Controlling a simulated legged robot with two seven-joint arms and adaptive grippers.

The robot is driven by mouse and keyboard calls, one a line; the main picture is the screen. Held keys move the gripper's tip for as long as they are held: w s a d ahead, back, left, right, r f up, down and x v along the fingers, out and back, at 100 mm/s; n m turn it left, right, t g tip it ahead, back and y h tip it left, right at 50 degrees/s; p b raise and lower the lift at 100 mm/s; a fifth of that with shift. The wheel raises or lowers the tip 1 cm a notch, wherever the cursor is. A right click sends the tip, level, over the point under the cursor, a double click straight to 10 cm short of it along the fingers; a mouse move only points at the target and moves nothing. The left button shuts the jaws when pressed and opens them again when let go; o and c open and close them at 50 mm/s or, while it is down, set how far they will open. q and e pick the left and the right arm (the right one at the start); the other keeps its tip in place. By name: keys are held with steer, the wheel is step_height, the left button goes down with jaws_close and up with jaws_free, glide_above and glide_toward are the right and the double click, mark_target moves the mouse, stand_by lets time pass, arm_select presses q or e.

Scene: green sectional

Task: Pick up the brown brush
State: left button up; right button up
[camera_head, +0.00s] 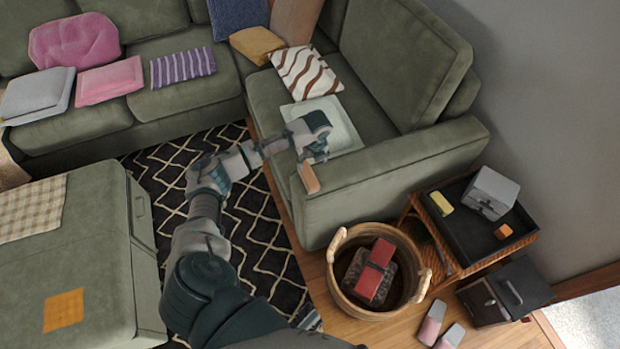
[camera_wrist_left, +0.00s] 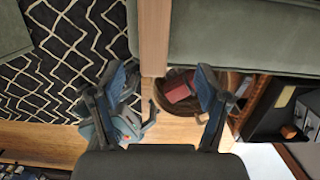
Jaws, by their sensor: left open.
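A flat brown wooden piece (camera_head: 309,178) shows just below my left gripper (camera_head: 313,158), in front of the green sofa arm. In the left wrist view a long brown wooden bar (camera_wrist_left: 155,38) comes down from the top edge, between the lines of my open left fingers (camera_wrist_left: 164,88). It looks like the same piece, and I cannot tell whether it is the brush, as no bristles show. The fingers stand apart with nothing shut between them.
A wicker basket (camera_head: 336,289) with a red item (camera_head: 375,272) stands on the wooden floor, and also shows in the wrist view (camera_wrist_left: 155,97). A black tray (camera_head: 470,240) lies on a side table to the right. Two slippers (camera_head: 432,322) lie in front. The patterned rug (camera_head: 265,245) is left.

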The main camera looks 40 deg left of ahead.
mark_target(308, 173)
arm_select(q)
steer(key=f, duration=0.3)
steer(key=a+f+b, duration=0.1)
steer(key=f, duration=0.3)
steer(key=f+b, duration=0.1)
steer(key=shift+s+a+f, duration=0.2)
steer(key=shift+a+f, duration=0.1)
steer(key=shift+a, duration=0.1)
steer(key=shift+f, duration=0.5)
steer(key=shift+w+a+f+b, duration=0.1)
steer(key=shift+w+f+b, duration=0.05)
steer(key=shift+f+b, duration=0.2)
steer(key=c, duration=1.3)
arm_select(e)
step_height(308, 173, up, 7)
steer(key=t, duration=0.1)
steer(key=shift+w+a, duration=0.2)
steer(key=shift+w, duration=0.2)
steer(key=shift+f, duration=0.1)
arm_select(q)
steer(key=shift+r, duration=0.1)
